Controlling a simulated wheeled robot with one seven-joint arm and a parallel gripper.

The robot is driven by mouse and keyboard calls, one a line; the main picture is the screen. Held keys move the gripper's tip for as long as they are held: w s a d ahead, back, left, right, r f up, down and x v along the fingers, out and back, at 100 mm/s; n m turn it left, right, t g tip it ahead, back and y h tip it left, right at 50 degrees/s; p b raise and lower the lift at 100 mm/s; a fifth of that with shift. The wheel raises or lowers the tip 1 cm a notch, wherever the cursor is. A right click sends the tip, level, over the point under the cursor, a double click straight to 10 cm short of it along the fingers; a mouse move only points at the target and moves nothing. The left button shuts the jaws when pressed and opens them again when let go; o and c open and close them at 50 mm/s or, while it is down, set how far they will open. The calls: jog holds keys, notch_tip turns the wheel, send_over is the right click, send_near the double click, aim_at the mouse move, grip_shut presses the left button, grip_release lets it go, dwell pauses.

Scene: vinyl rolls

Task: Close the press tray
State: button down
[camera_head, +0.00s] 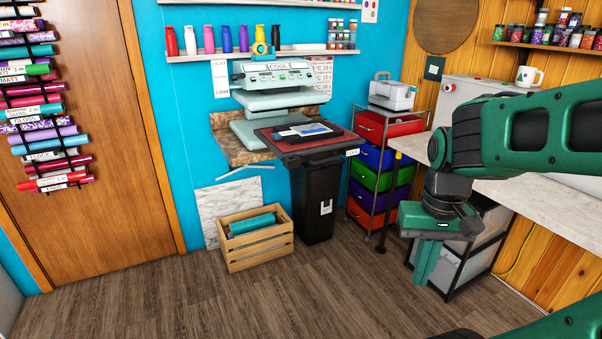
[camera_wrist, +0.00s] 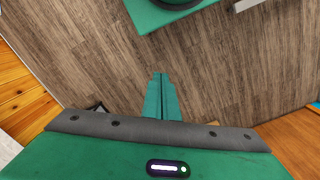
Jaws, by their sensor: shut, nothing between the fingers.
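The pale green heat press (camera_head: 272,72) stands on a counter against the blue wall, with its upper plate raised above the lower part. A dark red tray (camera_head: 346,142) juts out toward the front right from the press, above a black bin. A dark flat item with a white and blue sheet (camera_head: 306,130) lies on the tray. My green gripper (camera_head: 424,280) hangs pointing down, to the right of the tray and well apart from it. In the wrist view my gripper's fingers (camera_wrist: 160,76) are together, with nothing between them, above the wood floor.
A black bin (camera_head: 318,200) stands under the tray. A wooden crate (camera_head: 257,241) with a teal roll is left of it. A drawer cart (camera_head: 377,158) with a sewing machine (camera_head: 392,93) on top stands to the right. A pale worktop (camera_head: 540,200) runs along the right. The floor in front is clear.

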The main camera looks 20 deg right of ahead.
jog(key=w+a+f+n+t+y, duration=0.1)
jog(key=w+a+f+n+t, duration=0.2)
jog(key=w, duration=0.6)
jog(key=w+a+f+n+t+y, duration=0.1)
jog(key=w+a+f+n+y, duration=0.1)
jog(key=w+a+f, duration=0.5)
jog(key=w+a+m+t+y, duration=0.1)
jog(key=w+a+t+y, duration=0.35)
jog(key=w, duration=1.05)
jog(key=m+t+h, duration=0.7)
jog(key=m+t, duration=0.3)
jog(key=m, duration=0.5)
send_near(297, 166)
jog(key=shift+w+a+r, duration=0.1)
jog(key=shift+w, duration=3.25)
